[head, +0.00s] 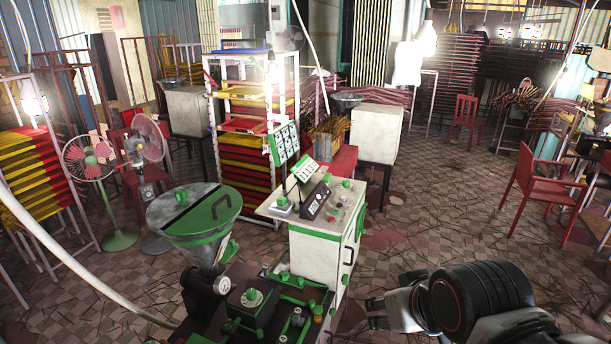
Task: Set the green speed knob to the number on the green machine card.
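A white machine cabinet with green trim (318,262) stands near the centre, with a sloped control panel on top. Several small green knobs show on the panel, one of them near the display (327,178); I cannot tell which is the speed knob. A dark display box (315,201) sits on the panel. A small green-edged card (305,169) stands at the panel's back; its writing is too small to read. My gripper (369,313) is low, right of the cabinet, apart from the panel. Its fingers are small and partly unclear, with nothing visibly held.
A green-lidded hopper (187,222) and green-and-dark machine parts (252,300) stand left of and in front of the cabinet. A board of several cards (284,143) hangs behind the panel. A white box on legs (376,133) stands behind. The tiled floor to the right is mostly clear.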

